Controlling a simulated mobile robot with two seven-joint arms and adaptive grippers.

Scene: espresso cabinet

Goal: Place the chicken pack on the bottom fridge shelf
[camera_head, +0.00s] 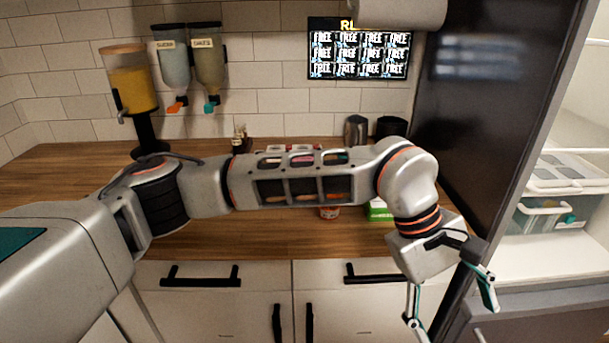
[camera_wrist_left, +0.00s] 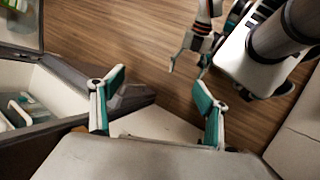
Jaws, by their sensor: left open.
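No chicken pack can be made out in either view. The open fridge stands at the right of the head view, with a bare pale bottom shelf (camera_head: 515,262) below a clear drawer (camera_head: 545,215). The fridge interior also shows at the left of the left wrist view (camera_wrist_left: 60,92). My left gripper (camera_head: 452,301) is open and hangs at the fridge's left front edge, outside it. In the left wrist view its two fingers (camera_wrist_left: 155,105) are wide apart, with nothing held between them. My right gripper (camera_wrist_left: 188,68) is in the left wrist view, over the floor, fingers apart and empty.
My left arm crosses the wooden counter (camera_head: 60,185) and hides part of it. A green and white box (camera_head: 378,211) is partly hidden behind it. Dispensers (camera_head: 133,82) stand at the back left. The floor (camera_wrist_left: 120,35) looks clear.

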